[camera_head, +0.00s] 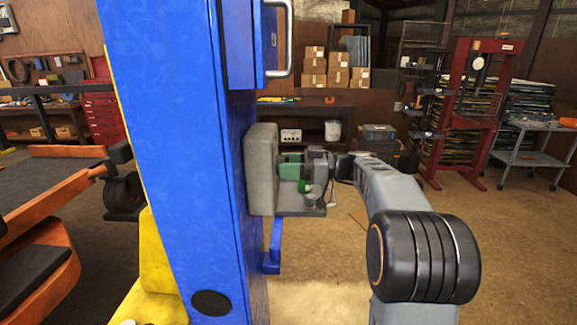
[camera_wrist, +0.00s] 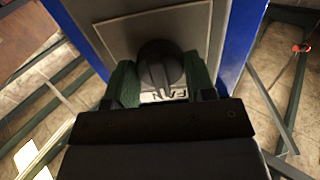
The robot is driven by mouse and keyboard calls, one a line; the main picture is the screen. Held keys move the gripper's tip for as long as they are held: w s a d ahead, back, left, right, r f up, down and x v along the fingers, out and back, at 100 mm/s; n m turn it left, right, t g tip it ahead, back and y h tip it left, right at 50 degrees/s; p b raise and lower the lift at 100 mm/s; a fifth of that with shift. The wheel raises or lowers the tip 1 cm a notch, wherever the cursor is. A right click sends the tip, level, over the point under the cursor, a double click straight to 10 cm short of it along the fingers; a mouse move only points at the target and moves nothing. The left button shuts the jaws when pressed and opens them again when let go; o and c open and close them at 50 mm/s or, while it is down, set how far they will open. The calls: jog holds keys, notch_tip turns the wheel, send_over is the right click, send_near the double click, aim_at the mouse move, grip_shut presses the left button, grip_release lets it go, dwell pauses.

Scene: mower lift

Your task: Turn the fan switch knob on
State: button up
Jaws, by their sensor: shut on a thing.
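The fan switch knob (camera_wrist: 162,70) is round and black, with a raised grip bar, on a grey plate. Part of a "FAN" label (camera_wrist: 165,95) shows below it in the wrist view. My gripper (camera_wrist: 160,82) has its green fingers on both sides of the knob and is shut on it. In the head view my gripper (camera_head: 291,166) reaches the grey switch box (camera_head: 262,170) on the side of the blue post (camera_head: 185,150). The knob is hidden there behind the box and fingers. The knob's exact setting cannot be told.
A metal handle (camera_head: 287,40) sticks out of the blue post above the box. A blue bracket (camera_head: 273,243) stands below it. A red press frame (camera_head: 470,110) and a grey cart (camera_head: 530,150) stand at the back right. The floor to the right is mostly clear.

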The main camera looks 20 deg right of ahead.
jog(key=m+b, duration=0.2)
jog(key=m, duration=0.1)
jog(key=shift+f+m, duration=0.15)
jog(key=shift+m, duration=0.25)
jog(key=m, duration=0.8)
jog(key=m+p, duration=0.1)
jog(key=shift+r+m, duration=0.25)
jog(key=shift+m, duration=0.15)
jog(key=shift+f+m+p, duration=0.1)
jog(key=shift+m+p, duration=0.95)
jog(key=shift+m, duration=0.95)
jog(key=o, duration=0.9)
